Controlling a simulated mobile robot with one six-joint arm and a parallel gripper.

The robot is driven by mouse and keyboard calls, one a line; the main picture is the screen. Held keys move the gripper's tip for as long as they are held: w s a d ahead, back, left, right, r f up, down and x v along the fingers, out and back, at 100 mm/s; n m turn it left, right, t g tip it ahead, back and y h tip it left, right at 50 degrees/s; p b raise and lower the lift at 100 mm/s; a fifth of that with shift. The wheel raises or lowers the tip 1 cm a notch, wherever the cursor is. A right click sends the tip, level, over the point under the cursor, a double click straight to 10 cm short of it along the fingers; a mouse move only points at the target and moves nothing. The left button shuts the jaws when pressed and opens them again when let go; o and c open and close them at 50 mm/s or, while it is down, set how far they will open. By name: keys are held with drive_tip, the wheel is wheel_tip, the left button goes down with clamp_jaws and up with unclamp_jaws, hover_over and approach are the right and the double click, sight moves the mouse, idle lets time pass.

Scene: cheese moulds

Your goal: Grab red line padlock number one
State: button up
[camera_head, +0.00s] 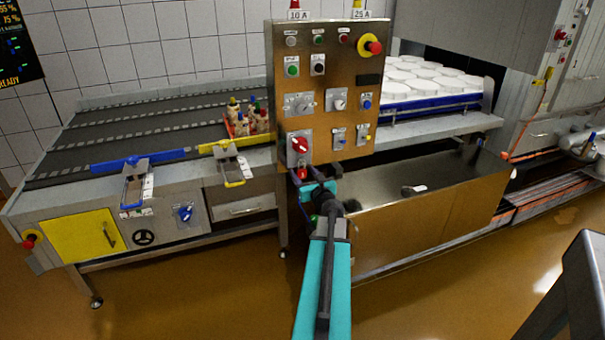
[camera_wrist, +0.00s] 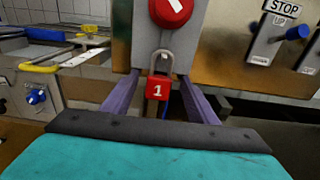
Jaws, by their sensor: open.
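The red padlock (camera_wrist: 158,87) marked with a white 1 hangs upright by its grey shackle below a red rotary switch (camera_wrist: 171,10) in the wrist view. In the head view the padlock (camera_head: 302,173) is a small red shape at the panel's lower left edge. My gripper (camera_wrist: 165,84) is open, with one purple finger on each side of the padlock and a visible gap to both. The fingers point toward the panel, and the padlock's body sits between them near their tips. In the head view my arm partly covers this area.
The steel control panel (camera_head: 333,75) carries several knobs, buttons and an emergency stop (camera_head: 371,45). A stop/up switch (camera_wrist: 266,40) with a blue knob is right of the padlock. A conveyor table (camera_head: 70,150) stands left, and a steel tank (camera_head: 425,225) lies right below the panel.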

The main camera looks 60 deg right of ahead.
drive_tip(key=shift+c, duration=0.4)
drive_tip(key=c, duration=1.1)
drive_tip(key=shift+r, duration=0.1)
drive_tip(key=shift+r, duration=0.75)
drive_tip(key=f+p+v, duration=0.1)
drive_tip(key=p+v, duration=1.4)
drive_tip(key=v, duration=0.2)
drive_tip(key=shift+s+a+p, duration=0.2)
drive_tip(key=shift+s+p, duration=0.1)
drive_tip(key=shift+f, duration=0.15)
